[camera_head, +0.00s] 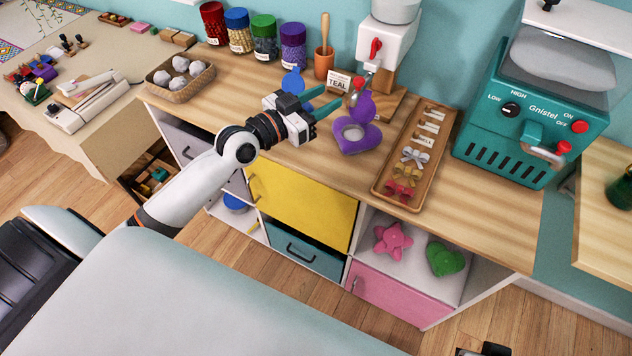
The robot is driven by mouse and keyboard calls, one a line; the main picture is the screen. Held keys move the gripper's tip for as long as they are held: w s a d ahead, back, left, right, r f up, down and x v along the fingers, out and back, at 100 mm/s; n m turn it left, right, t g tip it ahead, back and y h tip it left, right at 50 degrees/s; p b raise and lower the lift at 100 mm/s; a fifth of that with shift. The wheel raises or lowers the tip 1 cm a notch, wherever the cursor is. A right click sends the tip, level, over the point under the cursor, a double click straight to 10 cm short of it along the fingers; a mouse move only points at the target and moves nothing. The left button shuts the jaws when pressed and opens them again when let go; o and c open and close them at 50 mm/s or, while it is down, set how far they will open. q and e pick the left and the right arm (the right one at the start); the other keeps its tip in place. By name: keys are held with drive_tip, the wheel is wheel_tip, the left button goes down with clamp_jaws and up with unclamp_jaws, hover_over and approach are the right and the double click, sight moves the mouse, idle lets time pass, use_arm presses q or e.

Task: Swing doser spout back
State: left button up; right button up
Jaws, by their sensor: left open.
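The doser (388,42) is a white box with a grey bowl on top and a red lever on its front, at the back of the wooden counter. A small spout (372,66) shows under its front, with a red tip (358,84) lower down, near my fingers. My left gripper (334,96) has teal fingers, apart and empty, just left of and below the doser. Whether a finger touches the spout I cannot tell. A purple heart-shaped mould (356,148) lies below, with a purple piece (362,106) behind it. A dark part at the bottom edge may be my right gripper (484,350).
Several lidded jars (238,32) line the wall. A wooden tray (414,152) of bows lies right of the mould, and a teal machine (530,120) stands further right.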

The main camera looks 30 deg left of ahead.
use_arm(q)
drive_tip(key=s+d+f+g+y, duration=0.1)
drive_tip(key=s+f+g, duration=0.2)
drive_tip(key=f, duration=0.4)
drive_tip(key=s+d+f+g+y, duration=0.1)
drive_tip(key=s+d+f+g, duration=0.1)
drive_tip(key=s+f, duration=0.4)
drive_tip(key=shift+s+d+f+g+p, duration=0.15)
drive_tip(key=shift+d+f+g+p, duration=0.2)
drive_tip(key=shift+f, duration=0.35)
